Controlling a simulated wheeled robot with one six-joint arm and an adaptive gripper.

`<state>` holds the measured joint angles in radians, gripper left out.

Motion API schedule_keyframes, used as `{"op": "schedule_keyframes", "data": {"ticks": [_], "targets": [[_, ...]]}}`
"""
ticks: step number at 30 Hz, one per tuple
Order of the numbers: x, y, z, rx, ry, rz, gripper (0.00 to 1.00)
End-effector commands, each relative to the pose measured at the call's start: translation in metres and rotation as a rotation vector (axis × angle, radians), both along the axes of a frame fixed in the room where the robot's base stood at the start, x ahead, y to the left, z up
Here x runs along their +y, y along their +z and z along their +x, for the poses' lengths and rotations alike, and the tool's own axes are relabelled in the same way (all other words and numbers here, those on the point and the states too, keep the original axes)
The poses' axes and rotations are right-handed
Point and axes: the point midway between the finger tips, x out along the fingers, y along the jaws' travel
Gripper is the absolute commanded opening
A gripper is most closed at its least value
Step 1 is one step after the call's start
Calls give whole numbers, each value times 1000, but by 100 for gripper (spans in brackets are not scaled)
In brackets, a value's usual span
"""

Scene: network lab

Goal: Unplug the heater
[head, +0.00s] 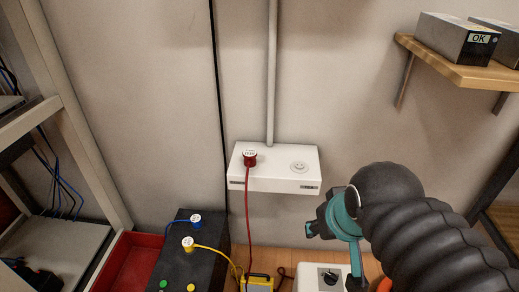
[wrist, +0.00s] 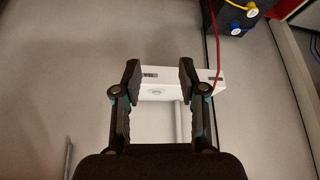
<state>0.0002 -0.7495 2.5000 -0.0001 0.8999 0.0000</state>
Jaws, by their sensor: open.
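A white socket box (head: 275,172) is on the wall below a grey conduit. A red plug (head: 250,157) with a pale label on top sits in its left socket, and its red cable (head: 248,215) hangs down. The right socket (head: 299,167) is empty. My gripper (head: 313,226) is right of and below the box. In the wrist view my gripper (wrist: 160,76) is open and empty, with the box (wrist: 168,92) beyond its fingers. The red cable (wrist: 217,45) shows at the right there; the plug is not visible. I cannot tell which device is the heater.
A black box (head: 190,255) with a blue plug (head: 196,219) and a yellow plug (head: 188,243) stands lower left. A yellow device (head: 260,283) and a white unit with a dial (head: 310,279) are below. A wooden shelf (head: 455,67) juts out upper right.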

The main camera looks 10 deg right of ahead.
Motion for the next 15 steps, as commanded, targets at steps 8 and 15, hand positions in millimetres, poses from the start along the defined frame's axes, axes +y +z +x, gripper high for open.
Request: {"op": "schedule_keyframes", "data": {"ticks": [8, 15], "targets": [[0, 0, 0, 0, 0, 0, 52], [6, 19, 22, 41, -9, 14, 68]]}}
